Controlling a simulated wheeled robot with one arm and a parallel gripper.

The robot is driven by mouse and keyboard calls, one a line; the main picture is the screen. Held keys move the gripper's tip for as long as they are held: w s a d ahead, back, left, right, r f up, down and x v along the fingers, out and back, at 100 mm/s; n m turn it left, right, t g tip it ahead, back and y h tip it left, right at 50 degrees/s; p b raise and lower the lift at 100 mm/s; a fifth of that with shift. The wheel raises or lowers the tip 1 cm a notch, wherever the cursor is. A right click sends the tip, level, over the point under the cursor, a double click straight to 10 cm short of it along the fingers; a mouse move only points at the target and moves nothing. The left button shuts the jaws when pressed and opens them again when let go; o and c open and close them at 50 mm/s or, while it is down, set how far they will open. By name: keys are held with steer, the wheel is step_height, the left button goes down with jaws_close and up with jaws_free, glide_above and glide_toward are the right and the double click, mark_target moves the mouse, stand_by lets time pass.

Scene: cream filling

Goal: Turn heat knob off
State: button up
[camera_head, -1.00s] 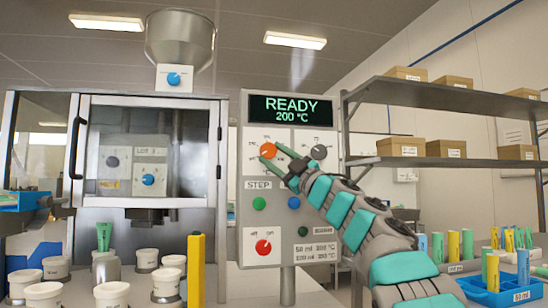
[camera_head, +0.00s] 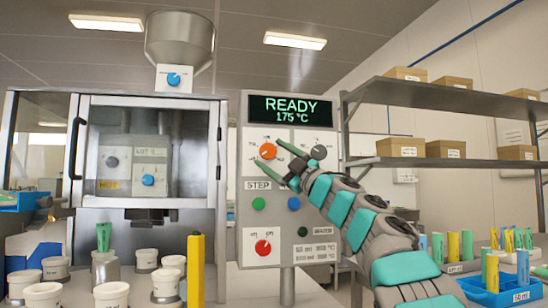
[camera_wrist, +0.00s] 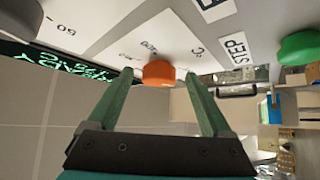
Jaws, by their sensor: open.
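The orange heat knob (camera_head: 267,151) sits at the upper left of the grey control panel (camera_head: 272,220), on a white plate with a printed scale. My gripper (camera_head: 279,161) is open just in front of it and to its right. In the wrist view the orange knob (camera_wrist: 158,73) shows between the two open green fingertips (camera_wrist: 158,84), with a gap on each side. The display (camera_head: 290,109) above reads READY 175 °C. The knob's exact pointer setting is too small to read.
A dark knob (camera_head: 318,152) is close right of my fingers. Green (camera_head: 259,203), blue (camera_head: 294,203) and red (camera_head: 263,247) controls are below. A yellow post (camera_head: 196,268) and several white tubs stand left; shelves with boxes stand right.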

steer(key=b+v, duration=0.2)
steer(key=v, duration=0.6)
stand_by(0.4)
steer(key=shift+w, duration=0.1)
